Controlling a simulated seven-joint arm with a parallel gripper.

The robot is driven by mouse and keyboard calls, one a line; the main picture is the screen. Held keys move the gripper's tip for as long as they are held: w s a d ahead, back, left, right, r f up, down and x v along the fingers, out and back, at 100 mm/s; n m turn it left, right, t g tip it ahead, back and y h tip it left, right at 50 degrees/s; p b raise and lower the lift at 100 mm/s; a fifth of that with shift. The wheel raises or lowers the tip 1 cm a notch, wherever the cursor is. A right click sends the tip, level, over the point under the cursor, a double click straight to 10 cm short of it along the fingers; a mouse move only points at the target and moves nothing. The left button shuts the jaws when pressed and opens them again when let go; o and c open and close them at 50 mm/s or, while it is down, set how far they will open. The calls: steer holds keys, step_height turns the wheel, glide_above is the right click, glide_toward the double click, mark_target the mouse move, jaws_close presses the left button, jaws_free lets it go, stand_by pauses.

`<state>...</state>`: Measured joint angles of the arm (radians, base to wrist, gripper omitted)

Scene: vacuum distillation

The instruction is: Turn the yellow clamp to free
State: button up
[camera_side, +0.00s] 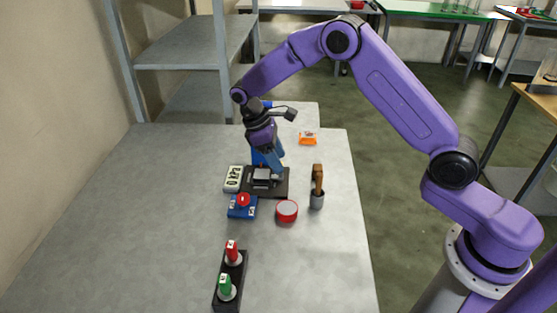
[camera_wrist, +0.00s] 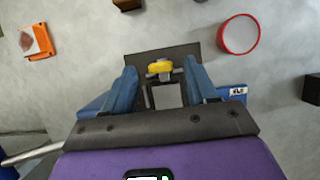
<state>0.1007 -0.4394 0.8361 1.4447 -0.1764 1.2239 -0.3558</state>
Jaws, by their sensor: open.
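The yellow clamp (camera_wrist: 160,67) shows in the wrist view, mounted on a dark base plate (camera_wrist: 188,52) with a grey metal piece at its middle. In the side view the plate (camera_side: 279,187) lies on the table under my gripper, and I cannot make out the clamp there. My gripper (camera_wrist: 162,78) is open, its two blue fingers apart on the left and right of the clamp. In the side view my gripper (camera_side: 272,168) points down just over the plate. I cannot tell whether the fingers touch anything.
Near the plate are a white display (camera_side: 233,178), a blue box with a red button (camera_side: 242,207), a red-rimmed round dish (camera_side: 287,211) and a wooden-handled tool in a cup (camera_side: 317,187). An orange item (camera_side: 308,138) lies behind. A black rack (camera_side: 230,280) stands in front. The left table is clear.

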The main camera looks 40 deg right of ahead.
steer(key=shift+s+d+f, duration=0.15)
steer(key=shift+s+f, duration=0.05)
steer(key=shift+f, duration=0.5)
steer(key=c, duration=1.1)
steer(key=shift+o, duration=0.2)
